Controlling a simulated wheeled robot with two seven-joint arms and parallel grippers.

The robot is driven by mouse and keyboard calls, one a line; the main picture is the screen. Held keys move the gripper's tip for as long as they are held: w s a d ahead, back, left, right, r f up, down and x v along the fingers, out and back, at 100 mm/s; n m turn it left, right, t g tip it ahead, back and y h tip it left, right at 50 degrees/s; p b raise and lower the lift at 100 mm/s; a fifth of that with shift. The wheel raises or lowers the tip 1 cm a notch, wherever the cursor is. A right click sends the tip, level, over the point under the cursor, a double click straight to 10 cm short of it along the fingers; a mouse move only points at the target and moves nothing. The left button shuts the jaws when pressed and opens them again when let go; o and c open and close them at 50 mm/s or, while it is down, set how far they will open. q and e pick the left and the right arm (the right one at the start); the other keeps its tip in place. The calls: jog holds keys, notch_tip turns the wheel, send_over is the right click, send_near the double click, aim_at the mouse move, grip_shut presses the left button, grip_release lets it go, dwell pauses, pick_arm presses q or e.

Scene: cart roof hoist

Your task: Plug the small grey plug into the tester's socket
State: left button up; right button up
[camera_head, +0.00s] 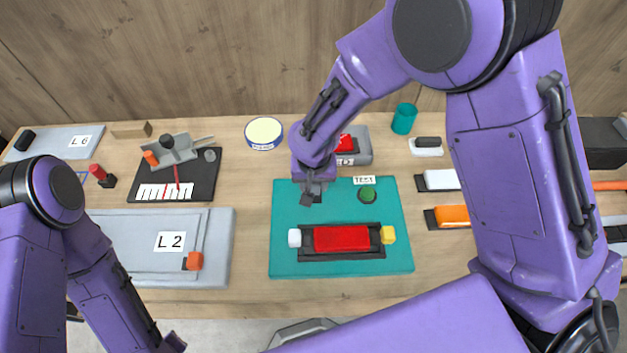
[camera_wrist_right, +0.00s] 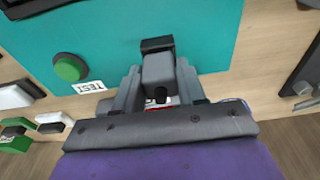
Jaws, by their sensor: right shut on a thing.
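The tester is a teal board (camera_head: 290,262) with a green button (camera_head: 367,194) beside a TEST label, and a red block (camera_head: 341,238) in a black cradle. My right gripper (camera_head: 311,192) is over the board's back left part. In the right wrist view its two fingers (camera_wrist_right: 160,84) are shut on the small grey plug (camera_wrist_right: 158,69). The plug's far end meets a black block (camera_wrist_right: 157,44) on the board, which looks like the socket. I cannot tell whether the plug is inside it. My left arm shows at the left, but its gripper is out of view.
A grey case with a red part (camera_head: 347,145) stands behind the board, close to my right gripper. A grey L2 panel (camera_head: 220,255) lies left of the board. Orange and white blocks lie right.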

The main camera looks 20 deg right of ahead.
jog(key=shift+f, duration=0.35)
jog(key=o, duration=1.1)
jog(key=shift+o, duration=0.2)
jog(key=shift+r, duration=0.15)
notch_tip(320, 180, up, 10)
jog(key=s+b, duration=0.1)
jog(key=shift+s+a+r+b, duration=0.15)
jog(key=shift+a+b, duration=0.05)
jog(key=shift+b, duration=0.1)
